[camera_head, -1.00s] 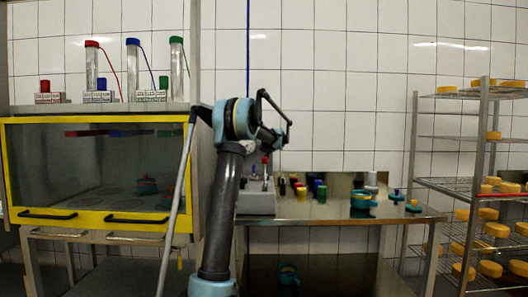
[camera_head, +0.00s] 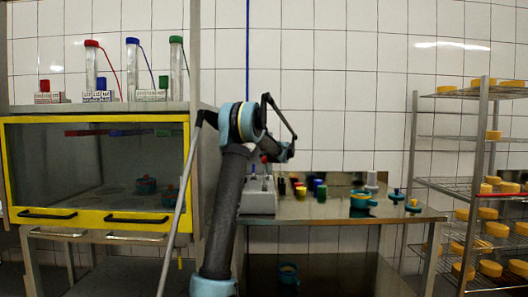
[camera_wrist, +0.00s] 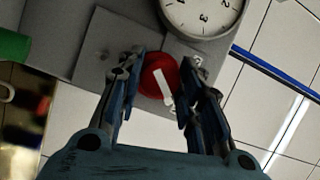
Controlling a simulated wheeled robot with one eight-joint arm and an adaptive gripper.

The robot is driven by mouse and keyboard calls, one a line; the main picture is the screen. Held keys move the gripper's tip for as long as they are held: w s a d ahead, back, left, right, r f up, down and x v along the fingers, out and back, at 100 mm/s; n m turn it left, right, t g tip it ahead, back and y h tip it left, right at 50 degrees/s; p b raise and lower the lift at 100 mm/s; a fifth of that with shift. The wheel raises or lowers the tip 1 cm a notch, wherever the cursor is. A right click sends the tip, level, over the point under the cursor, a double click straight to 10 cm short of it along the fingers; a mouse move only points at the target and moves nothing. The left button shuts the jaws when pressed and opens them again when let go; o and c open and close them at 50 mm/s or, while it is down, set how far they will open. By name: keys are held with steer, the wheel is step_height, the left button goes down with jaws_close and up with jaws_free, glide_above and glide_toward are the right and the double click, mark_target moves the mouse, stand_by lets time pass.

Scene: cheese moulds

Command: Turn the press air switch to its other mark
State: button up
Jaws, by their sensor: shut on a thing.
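The press air switch is a round red knob (camera_wrist: 150,77) with a white pointer bar, seen in the wrist view on a grey panel (camera_wrist: 80,37). The pointer slants from upper left to lower right in that picture. My gripper (camera_wrist: 161,78) has one finger on each side of the knob and is shut on it. A small pale mark shows beside the right finger; I cannot read it. A white round gauge (camera_wrist: 203,12) is just above the knob. In the head view my arm links hide the knob and most of my gripper.
A steel table (camera_head: 330,209) holds a grey box (camera_head: 258,200), several small coloured pieces and a teal mould (camera_head: 361,200). A yellow-framed cabinet (camera_head: 98,220) stands left, and a rack (camera_head: 484,150) with cheeses stands right. A green thing (camera_wrist: 13,46) is at the wrist view's left edge.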

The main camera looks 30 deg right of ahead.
steer(key=shift+s+f, duration=0.1)
steer(key=shift+f, duration=0.05)
stand_by(0.4)
steer(key=o, duration=1.1)
steer(key=shift+c, duration=0.2)
